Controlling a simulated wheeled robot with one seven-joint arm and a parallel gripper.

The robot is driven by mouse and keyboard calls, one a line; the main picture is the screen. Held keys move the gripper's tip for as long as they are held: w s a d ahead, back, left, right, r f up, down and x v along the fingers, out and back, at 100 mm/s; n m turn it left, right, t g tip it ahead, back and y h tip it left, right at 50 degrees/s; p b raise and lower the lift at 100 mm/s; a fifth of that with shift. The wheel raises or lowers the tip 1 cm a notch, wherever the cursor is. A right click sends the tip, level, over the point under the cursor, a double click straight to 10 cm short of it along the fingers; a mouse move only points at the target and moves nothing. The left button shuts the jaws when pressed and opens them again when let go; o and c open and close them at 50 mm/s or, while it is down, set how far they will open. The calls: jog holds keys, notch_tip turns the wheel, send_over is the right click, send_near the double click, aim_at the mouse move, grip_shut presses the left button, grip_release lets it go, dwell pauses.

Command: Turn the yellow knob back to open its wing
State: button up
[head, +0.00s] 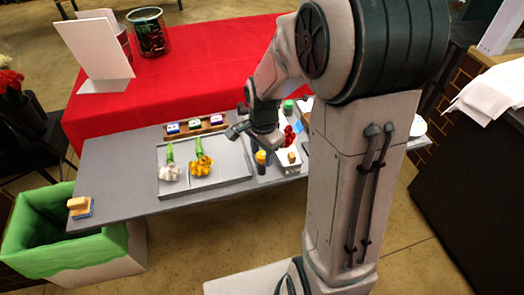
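A small yellow-topped, dark-sided piece (261,157) stands on the grey table just below my gripper in the picture. It may be the yellow knob, but it is too small to be sure, and I cannot make out a wing. My gripper (252,134) hangs over the table right of the grey tray. Its fingers are small and dark, and I cannot tell whether they are open or touch the yellow-topped piece. A white block with a tan top (291,157) stands to the right, close to my arm.
The grey tray (226,182) holds a white flower and a yellow flower. A brown rack (216,128) with several small blocks lies behind it. A wooden-handled stamp (79,206) sits at the table's left end above a green-lined bin (62,262). Red flowers (289,134) lie right of my gripper.

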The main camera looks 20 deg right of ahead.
jog(key=c, duration=0.7)
jog(key=shift+n, duration=0.3)
jog(key=n, duration=0.3)
jog(key=shift+b, duration=0.35)
jog(key=n, duration=0.4)
jog(key=shift+w, duration=0.1)
jog(key=n, duration=0.5)
jog(key=shift+r+b, duration=0.1)
jog(key=shift+b, duration=0.3)
jog(key=n, duration=0.5)
jog(key=shift+g, duration=0.3)
jog(key=shift+w+n, duration=0.1)
jog(key=shift+n, duration=0.4)
